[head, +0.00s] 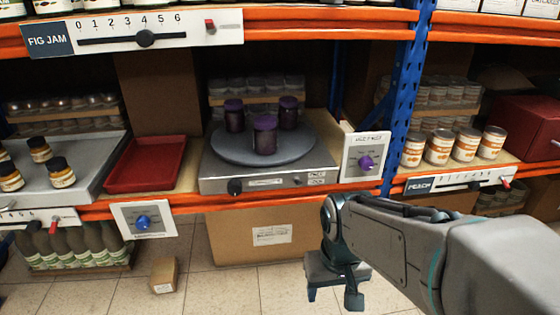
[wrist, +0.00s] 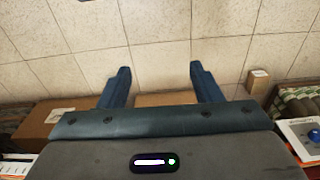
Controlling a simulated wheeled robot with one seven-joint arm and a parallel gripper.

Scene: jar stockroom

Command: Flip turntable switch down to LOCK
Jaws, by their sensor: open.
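The turntable (head: 225,152) is a grey round plate on a grey metal base (head: 215,172), on the middle shelf in the head view. Three purple jars (head: 265,135) stand on it. The base front has a black knob (head: 235,187) at left, a pale strip and small labels (head: 317,181) at right. I cannot make out the labels' words or a LOCK mark. My gripper (head: 333,290) is below and in front of the shelf, right of the turntable's middle. It is open and empty; its two fingers show apart over floor tiles in the wrist view (wrist: 159,72).
A panel with a purple knob (head: 366,162) hangs right of the turntable, another with a blue knob (head: 143,221) below left. A red tray (head: 146,165) lies left. A blue post (head: 402,90) stands right. A cardboard box (head: 225,238) is under the shelf.

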